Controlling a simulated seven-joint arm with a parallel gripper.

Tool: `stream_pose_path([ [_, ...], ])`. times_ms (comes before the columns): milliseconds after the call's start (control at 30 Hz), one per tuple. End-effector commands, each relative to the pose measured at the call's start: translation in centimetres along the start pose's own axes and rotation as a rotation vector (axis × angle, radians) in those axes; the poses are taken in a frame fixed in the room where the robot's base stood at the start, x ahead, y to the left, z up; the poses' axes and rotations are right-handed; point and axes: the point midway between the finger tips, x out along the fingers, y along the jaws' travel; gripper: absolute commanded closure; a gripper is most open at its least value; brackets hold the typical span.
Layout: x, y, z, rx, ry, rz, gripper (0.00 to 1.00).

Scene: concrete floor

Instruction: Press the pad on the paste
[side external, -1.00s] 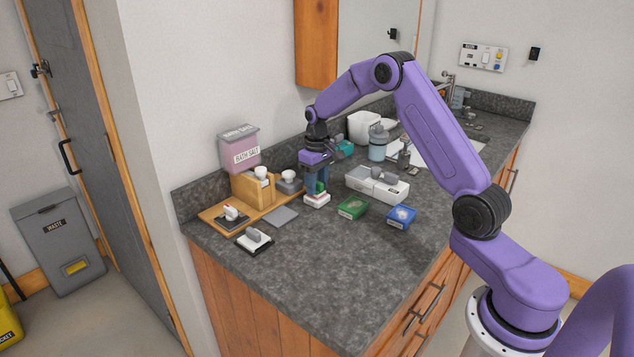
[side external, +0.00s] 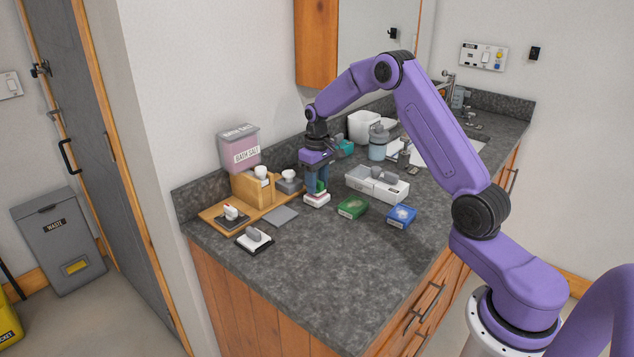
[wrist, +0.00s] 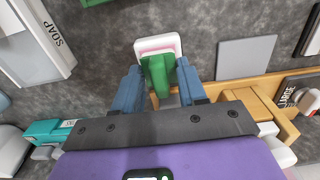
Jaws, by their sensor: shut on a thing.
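My gripper (side external: 318,186) points down over the counter and is shut on the green handle (wrist: 158,72) of a pad. The handle stands between the blue fingers and also shows in the side view. Right under it is a small white dish (side external: 316,201) with pink paste, standing on the counter. In the wrist view a strip of pink paste (wrist: 150,45) shows inside the white rim beyond the handle. The pad's face is hidden beneath the handle. The pad appears to be down on the paste, but I cannot tell whether they touch.
A wooden board (side external: 211,214) with a holder stands left, beside a flat grey plate (side external: 281,216). A green box (side external: 352,208), blue box (side external: 401,216) and white soap tray (side external: 399,191) stand right.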

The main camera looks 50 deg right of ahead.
Motion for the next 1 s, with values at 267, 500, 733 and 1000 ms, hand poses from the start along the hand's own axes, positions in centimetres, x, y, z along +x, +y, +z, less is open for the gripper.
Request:
stream_pose_path([
  [267,-2.1,0.0,-0.1,0.0,0.003,0.001,0.83],
  [500,-3.8,0.0,-0.1,0.0,0.006,0.001,0.83],
  [733,-5.4,0.0,-0.1,-0.001,0.005,0.001,0.83],
  [1000,-6.6,0.0,-0.1,0.0,0.004,0.001,0.83],
])
